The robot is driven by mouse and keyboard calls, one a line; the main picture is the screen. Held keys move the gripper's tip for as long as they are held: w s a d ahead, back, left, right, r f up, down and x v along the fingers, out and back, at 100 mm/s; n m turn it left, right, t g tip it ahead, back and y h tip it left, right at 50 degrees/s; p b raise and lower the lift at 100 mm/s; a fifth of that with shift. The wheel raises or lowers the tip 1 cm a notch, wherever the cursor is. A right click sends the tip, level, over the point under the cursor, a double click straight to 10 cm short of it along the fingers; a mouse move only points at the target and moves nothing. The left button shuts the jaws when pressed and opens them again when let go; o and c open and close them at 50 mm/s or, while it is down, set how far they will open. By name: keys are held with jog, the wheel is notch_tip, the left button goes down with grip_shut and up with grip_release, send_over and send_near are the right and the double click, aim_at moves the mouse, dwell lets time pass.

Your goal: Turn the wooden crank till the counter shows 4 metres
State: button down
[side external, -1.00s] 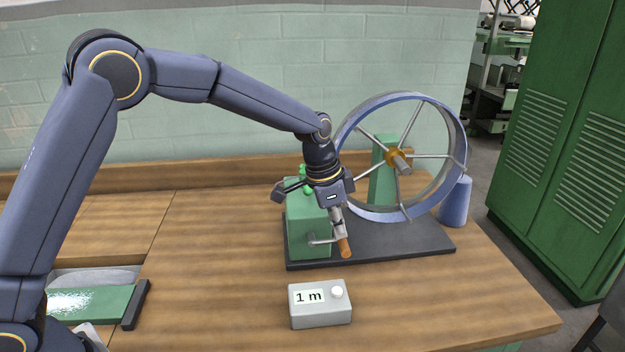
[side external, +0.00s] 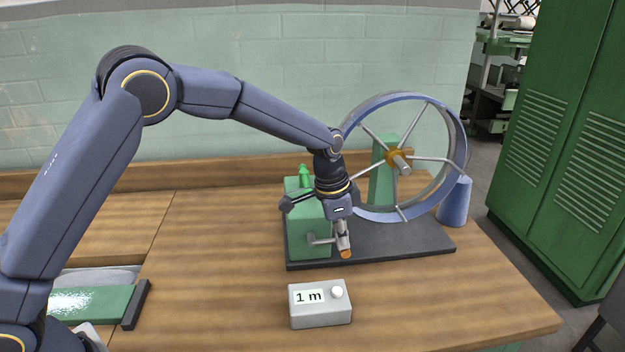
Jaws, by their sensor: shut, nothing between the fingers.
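The wooden crank handle (side external: 346,253) sticks out on a metal arm from the front of the green block (side external: 307,240). My gripper (side external: 344,243) is shut, pointing down at the handle, and its fingertips overlap the handle's upper part in this view. I cannot tell whether they touch it. The large spoked wheel (side external: 464,150) stands behind, with an orange hub. The grey counter box (side external: 322,317) in front reads "1 m" and has a white button on top.
The frame's dark base plate (side external: 400,247) rests on the wooden table (side external: 215,270). A blue cone (side external: 456,203) stands right of the wheel. A green tray-like piece (side external: 90,301) lies at the left. The table left of the block is clear.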

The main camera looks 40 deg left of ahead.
aim_at(346, 253)
jog(key=shift+d+f, duration=0.1)
jog(key=g+y, duration=0.1)
jog(key=f+g+y, duration=0.2)
jog(key=shift+w+d+f, duration=0.15)
jog(key=shift+w+d, duration=0.15)
jog(key=shift+w, duration=0.05)
jog(key=shift+f, duration=1)
jog(key=shift+s+a+f, duration=0.15)
jog(key=shift+f, duration=0.5)
jog(key=shift+s+a+f, duration=0.1)
jog(key=shift+f, duration=0.5)
jog(key=shift+f+g+y, duration=0.25)
jog(key=shift+g+y, duration=0.15)
jog(key=shift+s+a+f, duration=0.15)
jog(key=shift+f, duration=0.05)
jog(key=shift+s+a+f, duration=1)
jog(key=shift+a, duration=0.05)
jog(key=shift+s+a+f+g+y, duration=0.25)
jog(key=shift+s+g+y, duration=0.05)
jog(key=shift+g+y, duration=0.4)
jog(key=shift+s+a+g+y, duration=0.5)
jog(key=shift+g+y, duration=0.2)
